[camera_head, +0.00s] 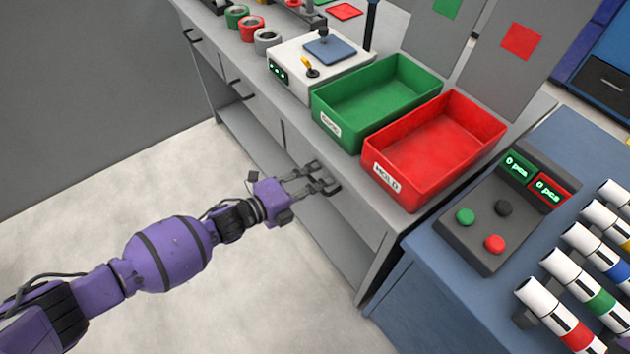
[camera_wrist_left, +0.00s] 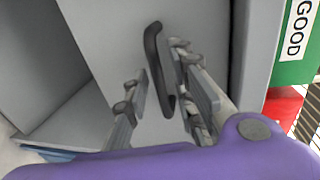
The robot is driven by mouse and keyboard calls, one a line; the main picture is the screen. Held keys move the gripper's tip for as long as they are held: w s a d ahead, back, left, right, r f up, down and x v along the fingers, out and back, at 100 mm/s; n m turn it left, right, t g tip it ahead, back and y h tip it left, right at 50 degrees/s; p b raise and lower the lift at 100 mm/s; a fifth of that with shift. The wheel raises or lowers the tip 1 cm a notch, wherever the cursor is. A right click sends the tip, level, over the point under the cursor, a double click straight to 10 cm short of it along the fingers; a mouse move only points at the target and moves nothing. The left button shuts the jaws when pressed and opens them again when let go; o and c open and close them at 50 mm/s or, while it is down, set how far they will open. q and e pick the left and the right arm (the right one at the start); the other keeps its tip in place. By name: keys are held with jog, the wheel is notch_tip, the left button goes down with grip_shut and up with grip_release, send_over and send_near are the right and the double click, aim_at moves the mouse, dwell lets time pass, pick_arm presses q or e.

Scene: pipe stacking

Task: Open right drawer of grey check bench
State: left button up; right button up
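The grey check bench (camera_head: 270,97) runs diagonally across the head view, with dark bar handles along its front. My left gripper (camera_head: 322,177) is at the front of its right drawer, below the red and green bins. In the left wrist view, the right drawer's dark handle (camera_wrist_left: 154,65) lies between the two spread fingers, nearer the right one. The left gripper is open; whether a finger touches the handle is hard to tell. The drawer front (camera_wrist_left: 110,35) looks flush with the bench. My right gripper is not in view.
On the bench stand a green bin (camera_head: 338,132) marked GOOD, a red bin (camera_head: 420,193), a white scale-like device (camera_head: 297,90) and tape rolls (camera_head: 252,28). A blue table (camera_head: 425,260) with a button box (camera_head: 495,225) adjoins at right. The floor in front is clear.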

pick_arm(q)
grip_shut()
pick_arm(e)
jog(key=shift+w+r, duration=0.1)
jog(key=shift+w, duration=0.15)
pick_arm(q)
jog(key=shift+a, duration=0.1)
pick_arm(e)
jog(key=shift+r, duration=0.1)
pick_arm(q)
jog(key=shift+s+a, duration=0.15)
jog(key=shift+s, duration=0.05)
jog(key=f+p+v, duration=0.1)
jog(key=f+v, duration=0.2)
jog(key=v, duration=1.3)
jog(key=a+f+p+v, duration=0.1)
jog(key=f+v, duration=0.2)
jog(key=v, duration=1.2)
jog(key=shift+s+a, duration=0.25)
jog(key=shift+s, duration=0.4)
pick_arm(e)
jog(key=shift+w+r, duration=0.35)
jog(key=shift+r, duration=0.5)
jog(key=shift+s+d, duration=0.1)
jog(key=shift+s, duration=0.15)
